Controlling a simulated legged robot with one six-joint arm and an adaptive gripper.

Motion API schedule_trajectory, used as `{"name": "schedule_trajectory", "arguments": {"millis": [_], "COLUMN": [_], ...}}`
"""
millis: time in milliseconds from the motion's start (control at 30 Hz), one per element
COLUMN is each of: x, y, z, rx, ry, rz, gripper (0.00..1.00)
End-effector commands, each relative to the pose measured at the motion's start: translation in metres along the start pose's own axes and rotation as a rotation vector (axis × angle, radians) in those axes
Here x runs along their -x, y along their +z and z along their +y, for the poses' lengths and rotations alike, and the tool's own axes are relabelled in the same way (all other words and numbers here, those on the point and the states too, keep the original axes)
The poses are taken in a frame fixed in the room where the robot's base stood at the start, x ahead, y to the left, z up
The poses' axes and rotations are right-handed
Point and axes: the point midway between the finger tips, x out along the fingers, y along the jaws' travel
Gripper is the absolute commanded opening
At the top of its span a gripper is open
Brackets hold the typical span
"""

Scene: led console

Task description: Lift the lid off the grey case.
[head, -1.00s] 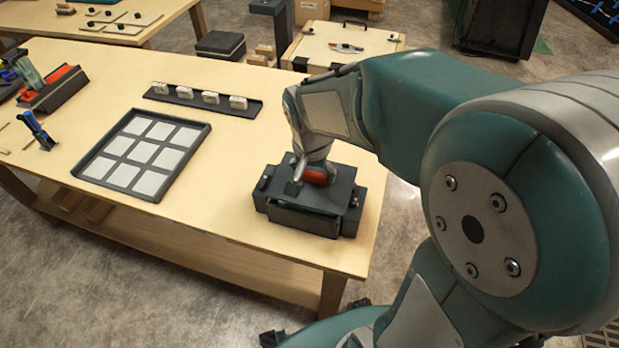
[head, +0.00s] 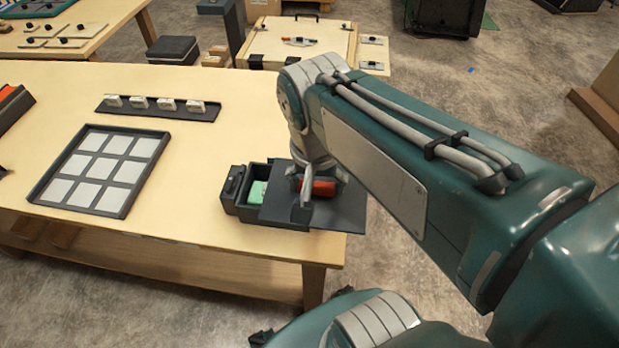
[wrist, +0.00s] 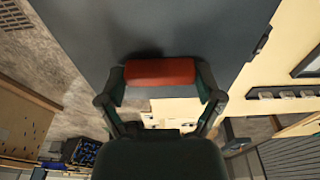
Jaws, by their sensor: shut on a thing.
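The grey case (head: 246,212) sits near the right end of the table's front edge, and its left part is uncovered. A green item (head: 258,191) shows inside it; the rest of the inside is hidden. The dark flat lid (head: 338,210) is off the rim, above the case and shifted right, its right end near or past the table edge. My gripper (head: 314,186) is shut on the red handle (head: 323,188) on top of the lid. In the wrist view the handle (wrist: 160,72) lies between both fingers, with the lid (wrist: 150,28) beyond.
A framed tray of pale squares (head: 100,170) lies on the table (head: 190,85) to the left. A dark rack (head: 158,108) with several white blocks is behind it. The tabletop between these and the case is clear. A wooden crate (head: 296,43) stands behind the table.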

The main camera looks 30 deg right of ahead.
Motion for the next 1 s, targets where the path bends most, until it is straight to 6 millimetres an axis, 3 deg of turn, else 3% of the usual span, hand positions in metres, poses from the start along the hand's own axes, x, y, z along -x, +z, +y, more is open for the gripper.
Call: {"name": "schedule_trajectory", "arguments": {"millis": [533,867,1000], "x": [0.030,0.030,0.023], "y": [-0.004,-0.005,-0.017], "z": [0.000,-0.001,-0.012], "rx": [0.000,0.001,0.021], "ry": [-0.001,0.000,0.000], "rz": [0.001,0.000,-0.003], "gripper": [0.35,0.35,0.35]}}
